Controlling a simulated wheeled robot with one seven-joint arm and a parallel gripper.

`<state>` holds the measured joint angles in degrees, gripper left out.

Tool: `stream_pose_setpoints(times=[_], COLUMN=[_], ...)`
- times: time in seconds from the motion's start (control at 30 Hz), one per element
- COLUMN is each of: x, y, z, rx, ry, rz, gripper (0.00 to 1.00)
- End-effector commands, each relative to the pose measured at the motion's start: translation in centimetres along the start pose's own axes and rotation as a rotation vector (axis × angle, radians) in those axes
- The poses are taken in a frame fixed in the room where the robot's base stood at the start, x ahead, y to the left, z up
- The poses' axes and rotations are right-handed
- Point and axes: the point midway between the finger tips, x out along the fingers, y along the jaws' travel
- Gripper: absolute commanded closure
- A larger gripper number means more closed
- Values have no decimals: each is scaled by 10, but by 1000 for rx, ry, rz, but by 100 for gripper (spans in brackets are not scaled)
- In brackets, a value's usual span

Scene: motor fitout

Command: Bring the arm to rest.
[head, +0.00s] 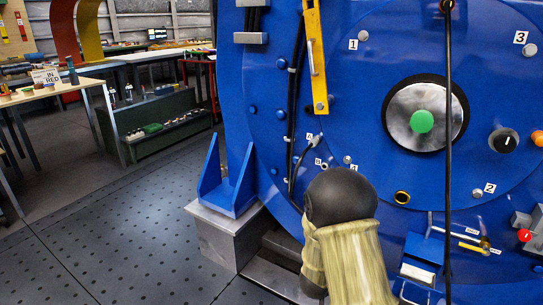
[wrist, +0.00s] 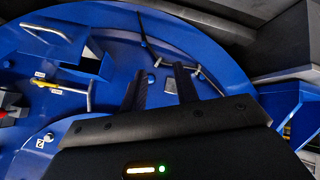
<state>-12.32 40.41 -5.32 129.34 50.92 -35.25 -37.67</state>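My gripper (wrist: 160,72) shows in the wrist view with its two dark fingers apart and nothing held between them. It points at the blue round face of the motor (wrist: 105,30). How far the fingertips are from that face I cannot tell. In the head view my arm, with a dark round joint and a tan sleeve, rises at the bottom centre in front of the motor (head: 360,95). The gripper itself is hidden there.
The motor face carries a green-centred hub (head: 422,121), a yellow bar (head: 314,55), a hanging black cable (head: 448,150), and a red knob (head: 525,235). A blue bracket (head: 228,180) stands on a grey block. Workbenches (head: 75,85) stand at left; the floor (head: 120,235) between is clear.

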Motion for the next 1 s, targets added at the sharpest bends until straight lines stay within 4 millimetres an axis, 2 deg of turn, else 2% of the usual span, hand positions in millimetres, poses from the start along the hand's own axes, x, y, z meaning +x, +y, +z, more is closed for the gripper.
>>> stream_pose_setpoints(times=[0.03, 0.1, 0.23, 0.4, 0.5, 0.7, 0.9, 1.0], x=[-19, -40, -85, -144, -173, -213, -244, -256], y=[1, -1, 0, 13, 24, 49, 75, 79], z=[-9, -13, -13, 0, 12, 36, 59, 46], rx=[23, 43, 56, 38, 18, -24, -61, -60], ry=[-9, -35, -97, -200, -259, -355, -434, -434], rz=[-65, -153, -293, -415, -447, -455, -423, -426], gripper=[70, 70, 70, 70, 70, 70, 70, 70])
